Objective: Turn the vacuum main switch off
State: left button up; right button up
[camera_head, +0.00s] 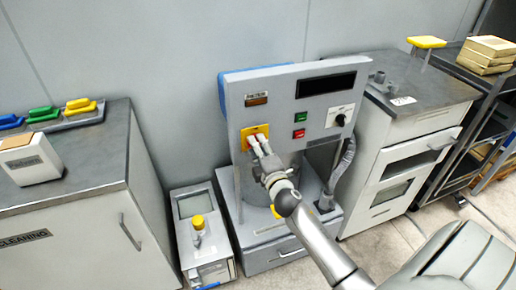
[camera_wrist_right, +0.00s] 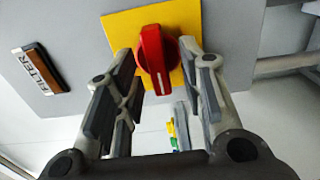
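The main switch is a red rotary knob (camera_wrist_right: 157,58) on a yellow square plate (camera_wrist_right: 125,32). In the right wrist view its grip bar stands nearly upright, with a pale mark near the lower end. In the head view the yellow plate (camera_head: 262,129) is on the front panel of the grey vacuum machine (camera_head: 288,88), and my fingers largely cover the knob. My right gripper (camera_head: 259,143) is open in front of the plate. Its fingers (camera_wrist_right: 162,75) lie on either side of the knob, with a visible gap on the right. Contact on the left is unclear. My left gripper is out of view.
Beside the switch are a FILTER label (camera_wrist_right: 41,68), green (camera_head: 302,117) and red (camera_head: 299,133) buttons and a black dial (camera_head: 340,119). A cabinet (camera_head: 70,235) stands left, a small unit with a yellow knob (camera_head: 198,222) nearer, and a white cabinet (camera_head: 405,150) right.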

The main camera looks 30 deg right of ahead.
jog(key=shift+s, duration=0.1)
jog(key=v, duration=1.1)
jog(key=shift+s+a, duration=0.2)
jog(key=shift+s, duration=0.2)
